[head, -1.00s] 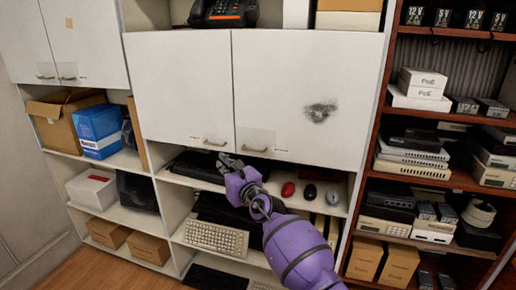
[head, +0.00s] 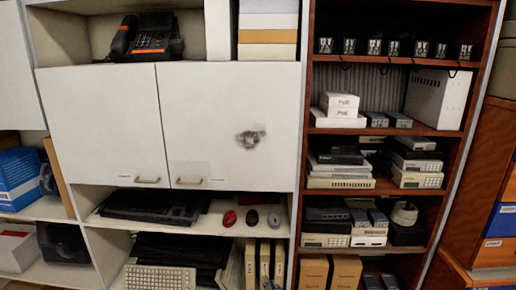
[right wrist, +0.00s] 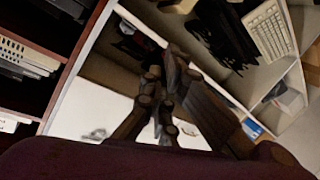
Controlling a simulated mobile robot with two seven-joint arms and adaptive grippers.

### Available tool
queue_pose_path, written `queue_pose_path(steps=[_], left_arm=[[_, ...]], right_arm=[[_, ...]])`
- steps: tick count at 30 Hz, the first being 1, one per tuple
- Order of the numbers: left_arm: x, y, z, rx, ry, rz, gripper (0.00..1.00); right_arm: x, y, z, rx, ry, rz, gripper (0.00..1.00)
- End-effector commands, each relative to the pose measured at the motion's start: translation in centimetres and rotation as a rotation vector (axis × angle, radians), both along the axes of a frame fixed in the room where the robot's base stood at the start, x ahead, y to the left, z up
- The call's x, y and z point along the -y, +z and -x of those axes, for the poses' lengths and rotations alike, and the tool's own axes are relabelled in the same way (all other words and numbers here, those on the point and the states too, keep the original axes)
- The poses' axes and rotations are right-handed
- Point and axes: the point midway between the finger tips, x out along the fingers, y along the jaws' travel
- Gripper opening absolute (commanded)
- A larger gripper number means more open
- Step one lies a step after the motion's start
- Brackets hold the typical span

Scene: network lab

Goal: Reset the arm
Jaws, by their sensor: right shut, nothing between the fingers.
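Neither arm shows in the head view now. My right gripper (right wrist: 165,85) shows in the right wrist view, dark, with its fingers together and nothing between them. Behind it in that view are the white cabinet door (right wrist: 95,115) and the open shelves below it. I cannot tell how far the fingers are from the shelf. My left gripper is in neither view.
A white cabinet (head: 100,120) with two closed doors stands ahead, a black phone (head: 148,40) above it. A brown rack (head: 303,150) holds network boxes. Orange-brown shelving (head: 490,190) stands at right.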

Motion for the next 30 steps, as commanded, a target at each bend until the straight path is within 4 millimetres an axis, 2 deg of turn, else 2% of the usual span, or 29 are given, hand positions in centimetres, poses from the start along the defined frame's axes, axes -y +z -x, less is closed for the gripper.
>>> queue_pose_path(steps=[1, 5, 6, 12, 15, 18, 21, 27, 30], left_arm=[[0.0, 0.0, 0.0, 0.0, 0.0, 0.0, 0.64], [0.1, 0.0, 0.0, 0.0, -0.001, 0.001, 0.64], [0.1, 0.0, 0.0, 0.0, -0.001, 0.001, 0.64], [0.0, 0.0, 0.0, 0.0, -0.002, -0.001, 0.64], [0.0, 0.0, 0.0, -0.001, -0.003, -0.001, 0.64], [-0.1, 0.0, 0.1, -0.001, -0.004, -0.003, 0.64], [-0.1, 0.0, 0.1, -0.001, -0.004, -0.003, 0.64], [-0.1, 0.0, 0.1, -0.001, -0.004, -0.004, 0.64], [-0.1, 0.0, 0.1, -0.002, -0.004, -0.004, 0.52]], right_arm=[[2.0, -2.7, 2.8, -0.075, -0.036, -0.069, 0.0], [6.1, -8.2, 10.2, -0.247, -0.129, -0.236, 0.0], [7.2, -9.7, 12.6, -0.294, -0.156, -0.276, 0.0], [12.1, -15.5, 24.6, -0.48, -0.282, -0.355, 0.0], [13.6, -17.5, 29.0, -0.542, -0.321, -0.337, 0.0], [14.2, -18.8, 31.9, -0.586, -0.343, -0.327, 0.0], [14.4, -19.4, 33.3, -0.607, -0.353, -0.324, 0.0], [14.5, -19.5, 33.5, -0.61, -0.355, -0.323, 0.0], [14.5, -19.5, 33.5, -0.61, -0.355, -0.323, 0.0]])
